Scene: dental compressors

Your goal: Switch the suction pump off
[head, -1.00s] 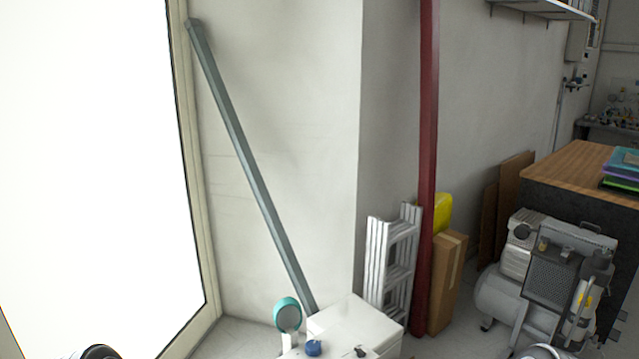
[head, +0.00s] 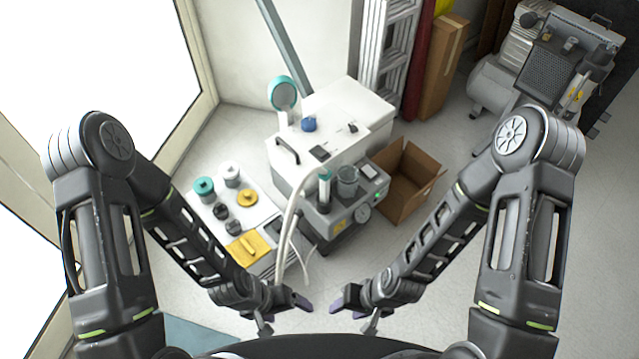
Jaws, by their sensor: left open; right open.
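My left gripper (head: 288,309) and my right gripper (head: 351,307) are both open and empty. They are near each other at the lower middle of the picture, below the unit and apart from it.
A white cabinet (head: 345,115) stands behind the unit, with an open cardboard box (head: 408,178) to its right. A low white stand (head: 222,203) with knobs and a yellow cloth (head: 246,247) is at left. A compressor (head: 560,65) is at upper right. Floor on the right is free.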

